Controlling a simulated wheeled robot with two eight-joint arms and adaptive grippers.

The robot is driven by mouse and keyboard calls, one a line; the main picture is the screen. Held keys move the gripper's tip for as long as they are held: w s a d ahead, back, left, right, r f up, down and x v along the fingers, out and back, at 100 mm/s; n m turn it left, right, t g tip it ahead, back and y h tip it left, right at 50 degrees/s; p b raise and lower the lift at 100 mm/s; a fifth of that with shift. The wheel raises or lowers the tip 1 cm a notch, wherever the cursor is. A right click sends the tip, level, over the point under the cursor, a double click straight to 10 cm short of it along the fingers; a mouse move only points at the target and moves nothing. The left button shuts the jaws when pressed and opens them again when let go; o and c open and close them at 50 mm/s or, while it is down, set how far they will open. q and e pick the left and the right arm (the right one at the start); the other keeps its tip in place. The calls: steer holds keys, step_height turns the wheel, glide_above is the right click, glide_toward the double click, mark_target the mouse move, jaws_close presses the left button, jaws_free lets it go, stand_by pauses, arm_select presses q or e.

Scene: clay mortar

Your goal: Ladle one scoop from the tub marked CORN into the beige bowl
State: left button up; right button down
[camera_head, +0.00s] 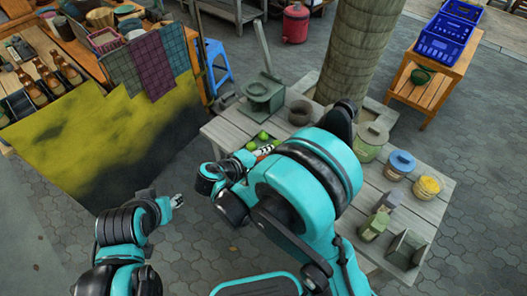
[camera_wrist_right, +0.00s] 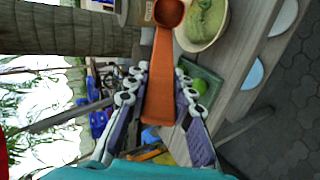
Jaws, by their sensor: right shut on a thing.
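My right gripper (camera_wrist_right: 160,74) is shut on the handle of an orange ladle (camera_wrist_right: 160,60); the ladle's round scoop (camera_wrist_right: 169,11) is at the top of the right wrist view. Beside the scoop is a beige-rimmed round container (camera_wrist_right: 206,42) with green contents; I cannot tell whether it is the beige bowl. In the head view three tubs stand on the table: one greenish (camera_head: 370,141), one with a blue lid (camera_head: 401,163), one with a yellow lid (camera_head: 427,187). I cannot read CORN on any. My left gripper (camera_head: 177,200) is left of the table, its fingers too small to judge.
The grey plank table (camera_head: 222,132) also holds a dark brown bowl (camera_head: 299,113), a grey-green stand (camera_head: 264,92) and limes (camera_head: 263,136). A tree trunk (camera_head: 352,45) rises behind it. A wooden stand (camera_head: 431,85) with a blue crate (camera_head: 447,32) is at right.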

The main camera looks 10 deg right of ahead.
steer(key=w+d+r+g+y+p, duration=0.6)
steer(key=d+r+y+p, duration=0.2)
steer(key=p, duration=0.7)
steer(key=d+y, duration=0.2)
steer(key=d, duration=0.1)
steer(key=shift+w+m+g, duration=0.3)
steer(key=shift+w, duration=0.05)
steer(key=shift+s+f, duration=0.1)
